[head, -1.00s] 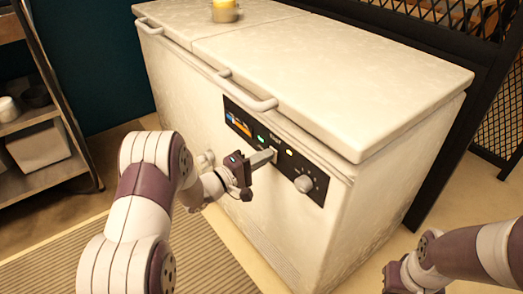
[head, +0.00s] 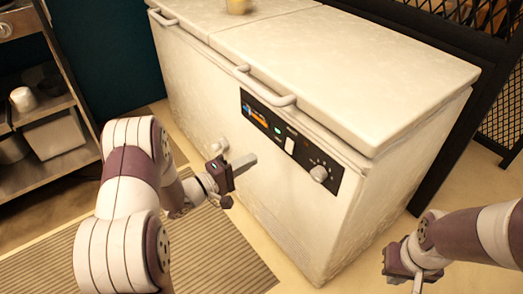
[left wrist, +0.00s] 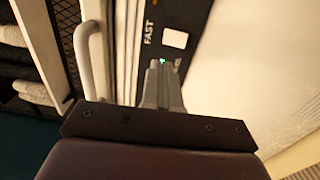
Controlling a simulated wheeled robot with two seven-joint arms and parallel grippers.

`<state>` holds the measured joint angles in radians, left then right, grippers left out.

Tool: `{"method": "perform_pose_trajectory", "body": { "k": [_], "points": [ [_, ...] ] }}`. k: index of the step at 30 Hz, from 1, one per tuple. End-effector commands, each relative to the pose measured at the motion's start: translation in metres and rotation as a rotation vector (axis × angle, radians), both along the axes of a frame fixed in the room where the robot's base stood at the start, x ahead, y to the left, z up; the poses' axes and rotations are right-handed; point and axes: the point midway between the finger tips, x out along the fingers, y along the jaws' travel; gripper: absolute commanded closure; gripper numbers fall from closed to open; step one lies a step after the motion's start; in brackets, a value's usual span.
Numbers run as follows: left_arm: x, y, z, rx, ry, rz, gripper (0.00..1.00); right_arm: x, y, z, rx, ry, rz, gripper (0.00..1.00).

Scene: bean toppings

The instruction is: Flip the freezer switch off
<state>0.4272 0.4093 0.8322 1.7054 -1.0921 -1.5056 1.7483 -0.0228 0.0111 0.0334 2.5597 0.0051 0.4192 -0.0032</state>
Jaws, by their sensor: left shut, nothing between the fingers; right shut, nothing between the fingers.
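The white chest freezer (head: 360,75) has a black control panel (head: 268,117) on its front. A white switch (head: 290,146) sits on the panel between a green light (head: 277,129) and a round dial (head: 319,173). My left gripper (head: 252,160) is shut and empty, in front of the freezer, left of and below the switch. In the left wrist view, its fingertips (left wrist: 163,66) point at the panel near a white switch (left wrist: 175,39) by the word FAST, with a green glow at the tips. My right gripper (head: 417,284) is shut and empty, low at right.
The freezer lid has front handles (head: 265,88) above the panel, and a yellow cup (head: 238,6) stands on top. A metal shelf (head: 45,115) is at left and a striped mat (head: 215,250) lies on the floor. A black mesh fence stands behind.

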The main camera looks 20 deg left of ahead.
Motion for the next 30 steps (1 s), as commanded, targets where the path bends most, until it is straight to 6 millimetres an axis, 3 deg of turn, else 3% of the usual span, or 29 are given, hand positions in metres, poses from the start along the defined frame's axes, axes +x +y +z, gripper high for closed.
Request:
{"method": "perform_pose_trajectory", "body": {
  "k": [7, 24, 26, 27, 30],
  "points": [
    [-0.018, 0.014, 0.003, 0.001, 0.001, -0.001, 1.00, 0.000, 0.000, 0.006, 0.000, 0.000, 0.000, 1.00],
    [-0.018, 0.014, 0.000, 0.051, -0.022, 0.002, 1.00, 0.000, 0.000, 0.006, 0.000, 0.000, 0.000, 1.00],
    [-0.015, 0.021, -0.020, 0.207, -0.021, 0.034, 1.00, 0.000, 0.000, 0.006, 0.000, 0.000, 0.000, 1.00],
    [-0.015, 0.031, -0.044, 0.363, 0.018, 0.074, 1.00, 0.000, 0.000, 0.006, 0.000, 0.000, 0.000, 1.00],
    [-0.030, 0.078, -0.097, 0.865, 0.212, 0.131, 1.00, 0.000, 0.000, 0.006, 0.000, 0.000, 0.000, 1.00]
  ]
}}
